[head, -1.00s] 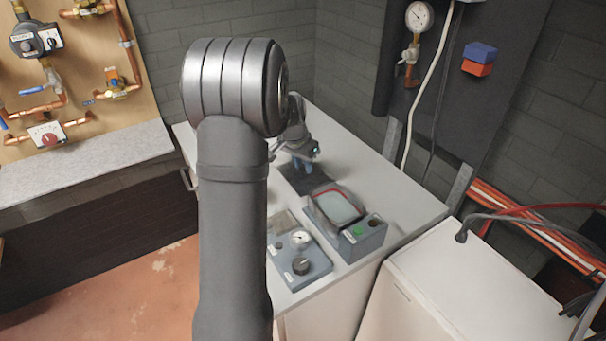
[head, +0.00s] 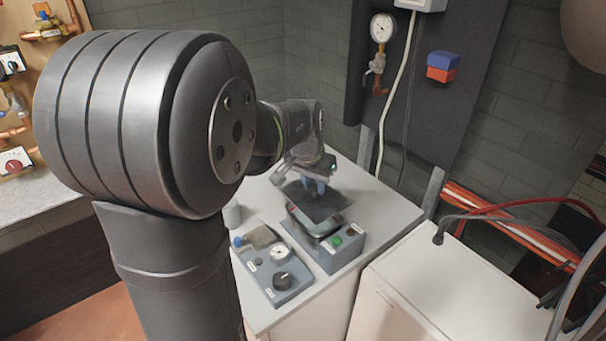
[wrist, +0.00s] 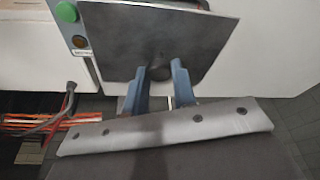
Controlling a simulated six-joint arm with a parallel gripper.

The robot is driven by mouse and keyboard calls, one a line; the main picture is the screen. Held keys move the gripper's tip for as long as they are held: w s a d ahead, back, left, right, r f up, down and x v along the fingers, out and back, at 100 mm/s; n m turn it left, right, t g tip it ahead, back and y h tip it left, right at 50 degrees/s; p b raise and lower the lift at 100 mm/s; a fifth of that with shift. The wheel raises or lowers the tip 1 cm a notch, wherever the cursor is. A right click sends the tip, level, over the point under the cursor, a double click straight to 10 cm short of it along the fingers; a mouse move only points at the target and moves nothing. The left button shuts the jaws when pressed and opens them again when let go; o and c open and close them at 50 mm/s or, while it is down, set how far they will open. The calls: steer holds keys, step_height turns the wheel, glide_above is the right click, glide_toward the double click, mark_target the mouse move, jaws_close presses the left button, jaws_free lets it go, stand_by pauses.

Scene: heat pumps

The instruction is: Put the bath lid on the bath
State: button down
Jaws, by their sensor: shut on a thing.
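The bath lid (head: 322,205) is a thin dark grey square plate. My gripper (head: 318,186) is shut on its small knob, with blue-grey fingers pointing down. In the wrist view the lid (wrist: 185,40) fills the upper middle, and my gripper (wrist: 160,78) meets its knob. The bath (head: 345,250) is a blue-grey box with a green button and a dark-rimmed basin. The lid is over the basin and hides most of it; whether they touch I cannot tell. The box's button end shows beside the lid in the wrist view (wrist: 76,28).
A blue-grey control box (head: 283,290) with gauge and black knob stands left of the bath on the white bench (head: 385,205). A lower white cabinet (head: 440,295) stands right. Pipes and cables lie beyond it. The bench behind the bath is clear.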

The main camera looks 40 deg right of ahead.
mark_target(313, 198)
steer(key=shift+f, duration=2)
steer(key=shift+f, duration=0.8)
stand_by(0.5)
steer(key=c, duration=1.1)
jaws_free()
steer(key=v, duration=1.7)
steer(key=shift+r, duration=0.25)
